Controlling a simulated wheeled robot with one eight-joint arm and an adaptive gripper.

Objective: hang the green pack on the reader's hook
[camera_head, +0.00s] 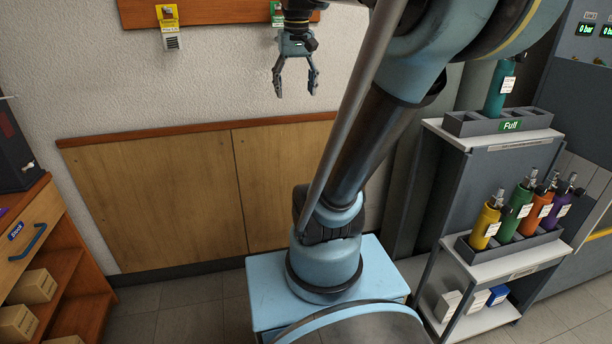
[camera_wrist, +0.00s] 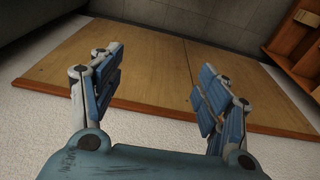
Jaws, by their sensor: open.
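My gripper (camera_head: 295,90) hangs in front of the wall with its fingers pointing down. Its fingers are spread, with nothing between them; the wrist view (camera_wrist: 160,95) also shows them apart. A small green item (camera_head: 276,12) is on the wooden board behind and beside my gripper's wrist, partly hidden; I cannot tell whether it is the green pack. A yellow item (camera_head: 167,14) hangs on the same board to the left, with a small pale device (camera_head: 171,39) below it. No hook can be clearly made out, and I cannot tell which device is the reader.
A shelf rack (camera_head: 485,140) on the right holds a teal bottle (camera_head: 497,90) above and yellow, green, orange and purple bottles below. A wooden cabinet (camera_head: 50,235) with boxes is at left. Wood panels (camera_head: 170,195) line the lower wall. Floor between is clear.

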